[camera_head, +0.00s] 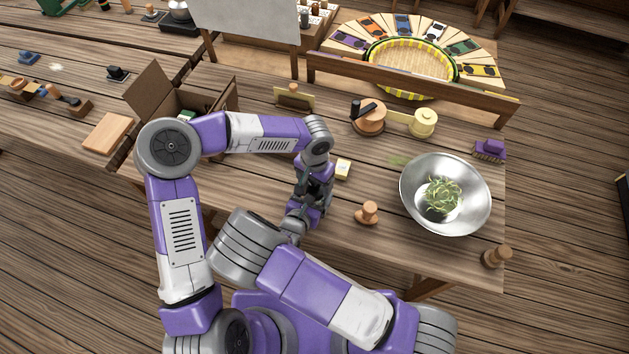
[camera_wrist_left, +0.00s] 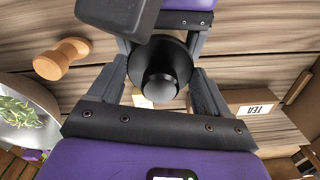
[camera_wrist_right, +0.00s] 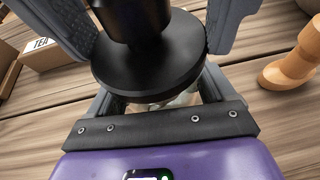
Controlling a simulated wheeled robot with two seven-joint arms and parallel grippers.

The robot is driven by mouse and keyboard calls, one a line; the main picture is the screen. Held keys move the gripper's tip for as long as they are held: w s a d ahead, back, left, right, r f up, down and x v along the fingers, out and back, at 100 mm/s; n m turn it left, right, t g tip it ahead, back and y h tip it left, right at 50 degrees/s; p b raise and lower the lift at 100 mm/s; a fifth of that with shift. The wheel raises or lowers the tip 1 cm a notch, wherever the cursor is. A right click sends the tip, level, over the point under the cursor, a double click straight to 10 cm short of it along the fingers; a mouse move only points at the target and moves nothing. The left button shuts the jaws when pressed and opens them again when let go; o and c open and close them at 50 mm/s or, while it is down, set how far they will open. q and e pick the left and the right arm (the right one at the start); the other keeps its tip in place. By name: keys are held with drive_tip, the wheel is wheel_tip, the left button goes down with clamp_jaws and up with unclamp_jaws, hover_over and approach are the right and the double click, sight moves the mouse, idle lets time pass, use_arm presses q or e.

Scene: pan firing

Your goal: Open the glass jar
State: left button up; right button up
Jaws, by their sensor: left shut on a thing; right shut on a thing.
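The glass jar is mostly hidden between my two grippers. Its black round lid with a knob (camera_wrist_left: 160,82) shows in the left wrist view and, close up, in the right wrist view (camera_wrist_right: 150,65). A sliver of the glass jar (camera_wrist_right: 186,96) shows under the lid there. My left gripper (camera_head: 314,192) reaches down from above and is shut at the lid. My right gripper (camera_wrist_right: 158,85) is shut around the jar from the near side. The two grippers nearly touch in the head view. Exact finger contacts are hidden, and I cannot tell whether lid and jar are apart.
A metal bowl with green leaves (camera_head: 409,202) stands at right. A wooden stamp-like piece (camera_head: 369,213) and a small tea box (camera_head: 343,169) are near the grippers. An open cardboard box (camera_head: 154,94) stands at left. A turned wooden piece (camera_head: 497,256) is near the front right edge.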

use_arm(q)
drive_tip(key=shift+r, duration=0.2)
drive_tip(key=shift+r, duration=0.95)
drive_tip(key=shift+r, duration=2)
use_arm(e)
drive_tip(key=o, duration=1.4)
drive_tip(key=shift+c, duration=0.2)
